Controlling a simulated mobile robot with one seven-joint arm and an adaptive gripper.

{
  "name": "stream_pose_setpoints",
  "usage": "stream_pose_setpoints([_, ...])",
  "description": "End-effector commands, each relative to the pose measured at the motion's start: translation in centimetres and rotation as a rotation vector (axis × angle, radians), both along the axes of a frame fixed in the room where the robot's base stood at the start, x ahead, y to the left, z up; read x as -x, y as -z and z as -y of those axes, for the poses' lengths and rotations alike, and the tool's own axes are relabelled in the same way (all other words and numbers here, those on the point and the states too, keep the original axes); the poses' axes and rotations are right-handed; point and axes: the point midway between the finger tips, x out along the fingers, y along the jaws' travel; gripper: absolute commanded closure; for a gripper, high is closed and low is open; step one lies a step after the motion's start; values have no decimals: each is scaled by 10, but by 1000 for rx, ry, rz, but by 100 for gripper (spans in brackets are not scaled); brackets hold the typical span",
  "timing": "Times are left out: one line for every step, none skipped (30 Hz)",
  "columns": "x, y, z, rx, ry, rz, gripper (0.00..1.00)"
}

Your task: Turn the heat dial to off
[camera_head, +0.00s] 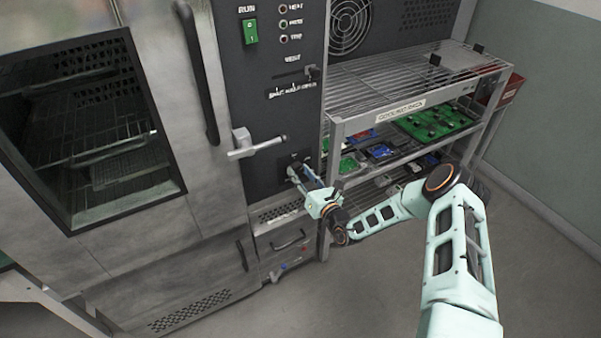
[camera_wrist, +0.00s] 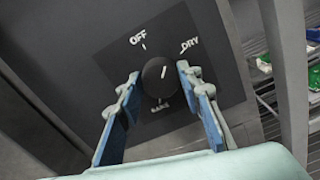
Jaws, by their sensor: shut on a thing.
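The heat dial (camera_wrist: 158,80) is a round black knob on a dark plate, seen in the wrist view. The plate carries the labels OFF at the upper left, DRY at the upper right and BAKE below. The dial's short white mark points up and slightly right, between OFF and DRY. My gripper (camera_wrist: 160,82) has its blue-padded fingers on either side of the dial and is shut on it. In the head view my gripper (camera_head: 297,174) is at the lower part of the dark control panel (camera_head: 268,130); there the dial is mostly hidden by the fingers.
A lever handle (camera_head: 256,147) sticks out above and left of my gripper. A green RUN switch (camera_head: 250,31) is higher on the panel. A wire rack (camera_head: 405,78) with several circuit boards stands close on the right. The oven door window (camera_head: 95,150) is at left.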

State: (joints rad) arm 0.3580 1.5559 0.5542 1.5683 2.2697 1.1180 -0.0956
Motion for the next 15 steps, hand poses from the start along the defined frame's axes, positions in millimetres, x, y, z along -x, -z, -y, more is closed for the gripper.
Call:
stream_pose_setpoints([0,-1,0,36,0,23,91])
stream_pose_setpoints([0,0,0,60,0,40,91])
stream_pose_setpoints([0,0,0,92,0,61,91])
stream_pose_setpoints([0,0,0,115,0,76,91])
stream_pose_setpoints([0,0,0,139,0,93,91])
stream_pose_setpoints([0,-1,-1,170,-1,115,91])
stream_pose_setpoints([0,-1,-1,194,-1,131,91])
stream_pose_setpoints([0,-1,-1,217,-1,147,91])
stream_pose_setpoints([1,0,-1,248,-1,168,91])
stream_pose_setpoints([1,0,-1,272,-1,184,91])
stream_pose_setpoints([1,0,-1,295,-1,198,91])
stream_pose_setpoints([1,0,-1,324,-1,218,91])
stream_pose_setpoints([1,0,-1,346,-1,233,91])
stream_pose_setpoints([1,0,-1,367,-1,247,91])
stream_pose_setpoints([1,0,-1,395,-1,266,91])
